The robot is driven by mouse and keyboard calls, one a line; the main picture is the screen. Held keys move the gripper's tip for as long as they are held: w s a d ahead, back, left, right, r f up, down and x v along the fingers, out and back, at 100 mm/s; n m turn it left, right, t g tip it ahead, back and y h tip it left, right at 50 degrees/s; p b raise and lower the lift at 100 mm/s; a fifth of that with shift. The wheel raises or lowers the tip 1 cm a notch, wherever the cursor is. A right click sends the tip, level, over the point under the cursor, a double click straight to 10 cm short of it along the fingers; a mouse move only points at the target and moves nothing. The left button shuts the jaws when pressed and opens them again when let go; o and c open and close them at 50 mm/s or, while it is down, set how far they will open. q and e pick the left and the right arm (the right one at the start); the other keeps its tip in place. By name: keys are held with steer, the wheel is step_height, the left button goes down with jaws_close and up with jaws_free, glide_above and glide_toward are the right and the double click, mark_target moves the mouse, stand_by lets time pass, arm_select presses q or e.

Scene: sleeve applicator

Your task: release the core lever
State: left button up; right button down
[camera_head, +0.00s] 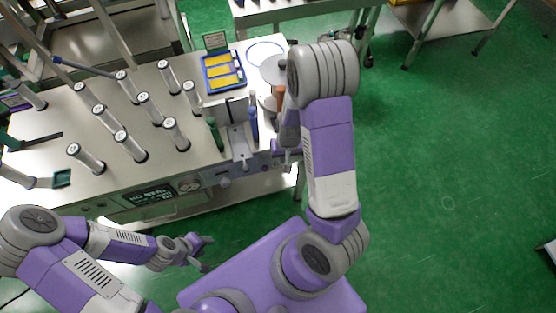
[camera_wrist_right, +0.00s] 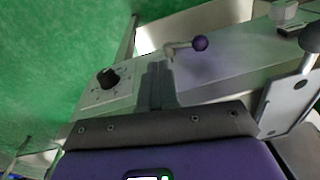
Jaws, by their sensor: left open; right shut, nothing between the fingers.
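In the head view my right gripper (camera_head: 288,160) is at the machine's front right corner, partly hidden by my arm. My left gripper (camera_head: 208,254) is open and empty, in front of the bench and away from it.
A black dial (camera_wrist_right: 108,78) sits left of the lever.

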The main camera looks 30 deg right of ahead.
step_height(320, 180, up, 6)
steer(key=p, duration=0.2)
steer(key=shift+s+d+r, duration=0.2)
steer(key=shift+s+d, duration=0.05)
steer(key=s+a+f+n+y, duration=0.1)
steer(key=s+a+f, duration=0.3)
steer(key=a, duration=0.5)
steer(key=s+a+f+n+y, duration=0.1)
steer(key=s+a+f+y, duration=0.1)
steer(key=a+f, duration=0.6)
steer(key=shift+s+a+f+y, duration=0.35)
steer(key=shift+s+a+y, duration=0.05)
steer(key=shift+s+a, duration=0.5)
steer(key=shift+d, duration=0.1)
